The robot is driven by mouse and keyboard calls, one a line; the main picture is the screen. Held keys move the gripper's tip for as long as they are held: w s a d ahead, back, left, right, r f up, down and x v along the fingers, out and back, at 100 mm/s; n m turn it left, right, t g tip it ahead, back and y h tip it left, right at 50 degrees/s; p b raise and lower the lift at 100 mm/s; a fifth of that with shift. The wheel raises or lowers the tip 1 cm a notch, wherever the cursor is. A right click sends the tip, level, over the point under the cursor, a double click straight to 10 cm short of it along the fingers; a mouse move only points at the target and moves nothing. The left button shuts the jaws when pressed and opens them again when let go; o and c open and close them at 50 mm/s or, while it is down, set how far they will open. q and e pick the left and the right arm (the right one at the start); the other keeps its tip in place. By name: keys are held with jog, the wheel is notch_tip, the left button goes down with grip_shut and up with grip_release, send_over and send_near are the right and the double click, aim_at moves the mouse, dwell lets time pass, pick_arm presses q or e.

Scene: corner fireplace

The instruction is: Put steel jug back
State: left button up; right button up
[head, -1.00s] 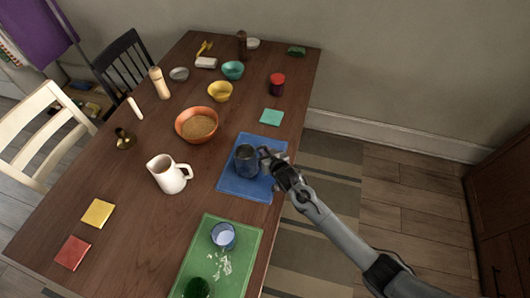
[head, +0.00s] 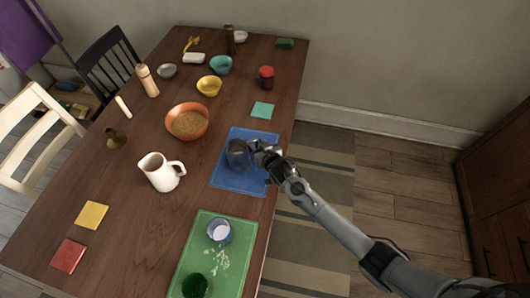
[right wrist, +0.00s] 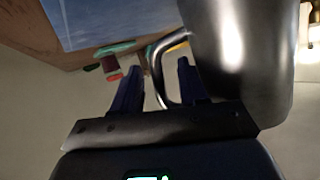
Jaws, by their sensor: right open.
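The steel jug (head: 238,154) is over the blue mat (head: 228,182) near the table's right edge. I cannot tell whether it is tilted or fully resting on the mat. My right gripper (head: 259,155) is at the jug's right side. In the right wrist view the jug (right wrist: 240,50) fills the upper right. Its curved handle (right wrist: 160,75) passes between the two spread dark fingers of my right gripper (right wrist: 160,88), which is open. My left gripper is in neither view.
A green mat (head: 190,250) with a blue-rimmed cup (head: 218,231) and white bits lies nearer. A white pitcher (head: 160,173) and an orange bowl (head: 187,122) stand left of the jug. A teal square (head: 262,110) lies behind the mat.

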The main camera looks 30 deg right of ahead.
jog(key=s+r+n+g, duration=0.1)
jog(key=s+r+g, duration=0.1)
jog(key=s, duration=1)
jog(key=s+a+r+n+g+p, duration=0.1)
jog(key=s+g, duration=0.3)
jog(key=s, duration=0.9)
jog(key=s+a+r+n+g+p, duration=0.1)
jog(key=s+r+g, duration=0.3)
jog(key=s, duration=0.9)
jog(key=shift+s, duration=0.25)
